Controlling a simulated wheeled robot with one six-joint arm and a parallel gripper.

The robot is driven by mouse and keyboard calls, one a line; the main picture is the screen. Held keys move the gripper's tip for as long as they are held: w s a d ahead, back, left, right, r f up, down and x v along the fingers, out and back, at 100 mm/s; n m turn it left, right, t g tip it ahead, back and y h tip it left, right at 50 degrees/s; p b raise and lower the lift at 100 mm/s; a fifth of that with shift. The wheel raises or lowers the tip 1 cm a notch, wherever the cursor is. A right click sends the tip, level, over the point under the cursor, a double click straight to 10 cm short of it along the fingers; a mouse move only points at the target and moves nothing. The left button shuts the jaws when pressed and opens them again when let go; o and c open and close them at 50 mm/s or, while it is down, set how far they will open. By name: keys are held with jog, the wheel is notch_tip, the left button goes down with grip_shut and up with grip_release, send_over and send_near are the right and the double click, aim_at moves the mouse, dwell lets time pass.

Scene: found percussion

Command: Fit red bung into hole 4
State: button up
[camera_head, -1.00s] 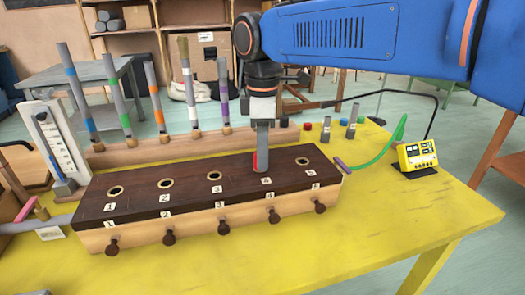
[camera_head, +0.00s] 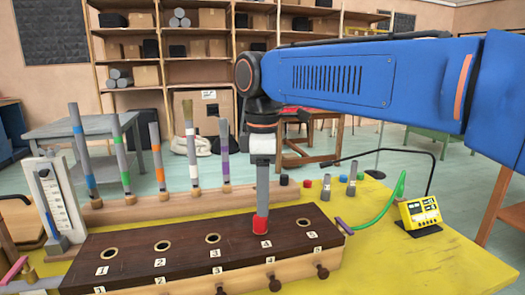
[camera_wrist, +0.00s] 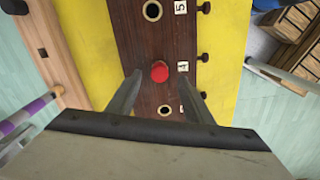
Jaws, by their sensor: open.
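The red bung (camera_head: 260,226) stands upright at hole 4 of the dark wooden box top (camera_head: 130,255), by the label 4. Its top shows above the wood; how deep it sits I cannot tell. In the wrist view the bung (camera_wrist: 160,71) covers the hole, between and beyond my fingertips. My gripper (camera_wrist: 158,88) is open, with one finger on each side and a gap to the bung. In the head view my gripper (camera_head: 262,210) points straight down just above the bung. Hole 5 (camera_wrist: 152,11) and hole 3 (camera_wrist: 165,110) are open and empty.
Upright tubes with coloured bands (camera_head: 190,145) stand in a rack behind the box. Small bungs and grey pieces (camera_head: 326,188) lie at the back right. The yellow table (camera_head: 380,260) is clear front right.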

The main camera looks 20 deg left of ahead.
notch_tip(320, 180, up, 12)
jog(key=shift+f, duration=0.25)
dwell(0.3)
jog(key=d+f+m+t+y, duration=0.1)
jog(key=d+f+m, duration=0.4)
jog(key=d, duration=0.8)
jog(key=d+f+m+t, duration=0.1)
jog(key=d+f+m, duration=0.4)
jog(key=d, duration=0.9)
jog(key=s+d+f+m+t, duration=0.1)
jog(key=s+d+f+m, duration=0.4)
jog(key=d+f, duration=0.3)
jog(key=s+d+f+m+t+h, duration=0.1)
jog(key=s+d+f+m, duration=0.5)
jog(key=f, duration=0.7)
jog(key=s+d, duration=0.2)
jog(key=d, duration=0.1)
jog(key=shift+d+t, duration=0.2)
jog(key=shift+t, duration=0.2)
jog(key=shift+f, duration=0.1)
